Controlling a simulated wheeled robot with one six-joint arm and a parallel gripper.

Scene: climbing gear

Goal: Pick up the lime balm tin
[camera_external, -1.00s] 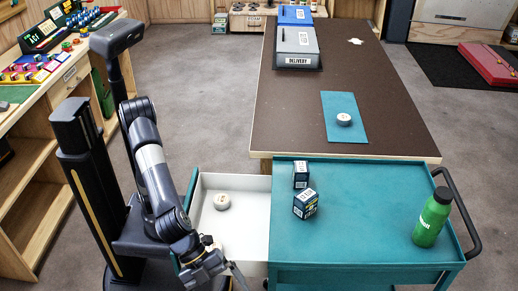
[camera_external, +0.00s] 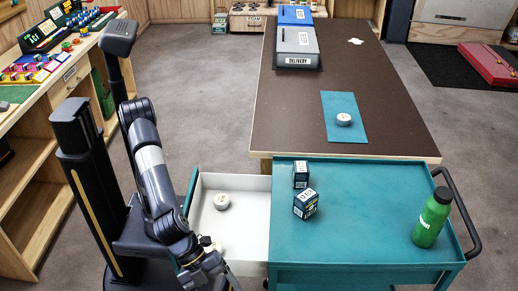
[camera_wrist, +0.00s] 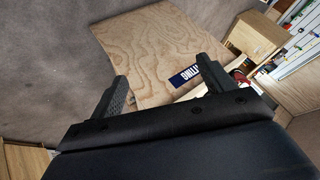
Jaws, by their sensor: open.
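Several small round pale tins are in the external view, and I cannot tell which is the lime one. One tin (camera_external: 222,201) lies in the open white drawer (camera_external: 246,222) of the teal cart. A second tin (camera_external: 217,247) is nearer the front, partly hidden by my arm. A third tin (camera_external: 343,119) sits on a teal mat (camera_external: 338,103) on the brown table. My gripper (camera_external: 232,286) is low at the drawer's front, partly cut off by the frame edge. In the wrist view my gripper (camera_wrist: 164,84) is open with nothing between its fingers; no tin shows there.
The wrist view shows a wooden panel (camera_wrist: 165,50) and carpet.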

